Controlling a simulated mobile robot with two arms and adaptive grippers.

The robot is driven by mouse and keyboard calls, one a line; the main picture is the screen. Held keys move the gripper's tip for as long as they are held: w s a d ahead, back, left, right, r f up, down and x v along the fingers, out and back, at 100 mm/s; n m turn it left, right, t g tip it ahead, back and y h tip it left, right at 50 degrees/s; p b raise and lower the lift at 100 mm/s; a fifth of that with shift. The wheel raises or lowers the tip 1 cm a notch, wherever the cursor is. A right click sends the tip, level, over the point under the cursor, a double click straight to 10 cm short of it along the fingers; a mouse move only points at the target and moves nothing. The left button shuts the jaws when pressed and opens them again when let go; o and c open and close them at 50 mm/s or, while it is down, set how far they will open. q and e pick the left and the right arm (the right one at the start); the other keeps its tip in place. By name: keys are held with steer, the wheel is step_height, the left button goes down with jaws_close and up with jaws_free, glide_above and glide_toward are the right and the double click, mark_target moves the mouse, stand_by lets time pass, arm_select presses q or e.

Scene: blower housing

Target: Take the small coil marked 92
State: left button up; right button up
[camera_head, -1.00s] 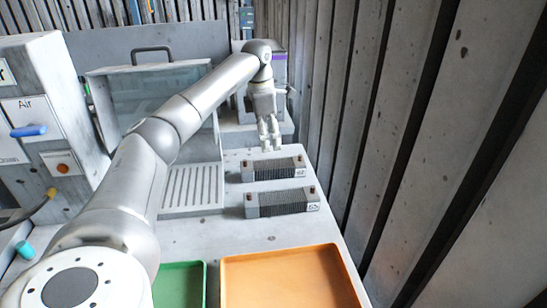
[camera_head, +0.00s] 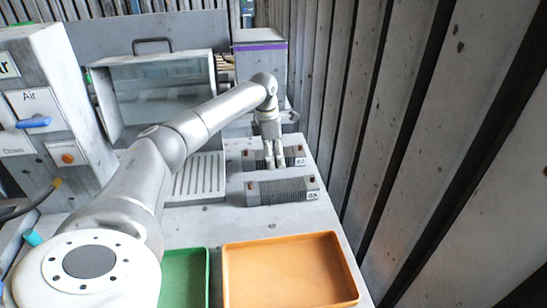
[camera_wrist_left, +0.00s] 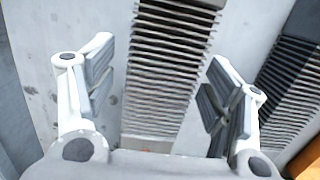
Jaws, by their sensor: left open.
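Two small dark finned coils lie on the bench in the head view: a far coil (camera_head: 294,157) and a near coil (camera_head: 282,192). Each has a small white label at its right end; the digits are too small to read surely. My left gripper (camera_head: 274,166) points down at the far coil and hides part of it. In the left wrist view the open fingers (camera_wrist_left: 160,95) stand to either side of the far coil (camera_wrist_left: 168,65), with gaps between them and it. The near coil (camera_wrist_left: 290,75) shows at the right there. My right gripper is not in view.
An orange tray (camera_head: 290,240) and a green tray (camera_head: 184,262) lie at the front of the bench. A glass-fronted box (camera_head: 155,90) and a slotted plate (camera_head: 200,177) are left of the coils. A ribbed wall (camera_head: 400,110) rises close on the right.

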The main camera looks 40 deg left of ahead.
mark_target(274, 152)
arm_select(q)
steer(key=shift+r, duration=0.1)
steer(key=c, duration=1.4)
step_height(274, 152, up, 10)
steer(key=shift+b, duration=0.5)
